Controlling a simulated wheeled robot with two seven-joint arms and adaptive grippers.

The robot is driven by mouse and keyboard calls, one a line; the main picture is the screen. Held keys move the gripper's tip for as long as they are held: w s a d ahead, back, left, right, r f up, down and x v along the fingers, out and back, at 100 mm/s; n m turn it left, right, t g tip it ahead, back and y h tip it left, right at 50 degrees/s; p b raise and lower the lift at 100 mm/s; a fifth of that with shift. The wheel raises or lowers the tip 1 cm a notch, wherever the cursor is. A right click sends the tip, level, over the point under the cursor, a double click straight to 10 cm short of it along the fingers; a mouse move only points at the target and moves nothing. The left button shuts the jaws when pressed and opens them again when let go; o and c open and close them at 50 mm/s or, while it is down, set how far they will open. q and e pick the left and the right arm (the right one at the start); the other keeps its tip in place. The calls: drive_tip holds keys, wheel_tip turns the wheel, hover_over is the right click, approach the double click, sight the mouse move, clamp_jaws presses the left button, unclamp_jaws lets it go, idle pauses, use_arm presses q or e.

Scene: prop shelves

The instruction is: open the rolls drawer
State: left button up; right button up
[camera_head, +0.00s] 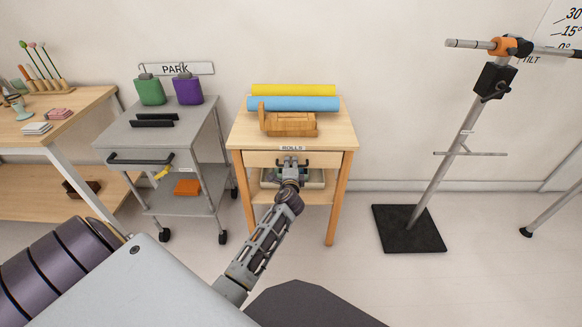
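The rolls drawer (262,159) is the pale wood front under the top of a small wooden table, below a label reading ROLLS. It looks flush with the table, so shut. Its dark handle (308,163) is at the middle of the front, partly hidden by my gripper. My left gripper (291,163) is at the handle, with its arm reaching up from the lower left. The fingertips are small and overlap the handle, so I cannot tell whether they are closed on it. My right gripper is not in view.
A yellow roll (293,90), a blue roll (293,104) and a wooden holder (288,124) are on the tabletop. A grey cart (205,130) stands left, a stand with a black base (425,232) right. Floor before the table is clear except for my arm.

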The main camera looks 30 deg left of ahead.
use_arm(q)
drive_tip(key=shift+w, duration=0.1)
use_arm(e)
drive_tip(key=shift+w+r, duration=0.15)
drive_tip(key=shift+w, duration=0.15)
use_arm(q)
drive_tip(key=c, duration=0.7)
clamp_jaws()
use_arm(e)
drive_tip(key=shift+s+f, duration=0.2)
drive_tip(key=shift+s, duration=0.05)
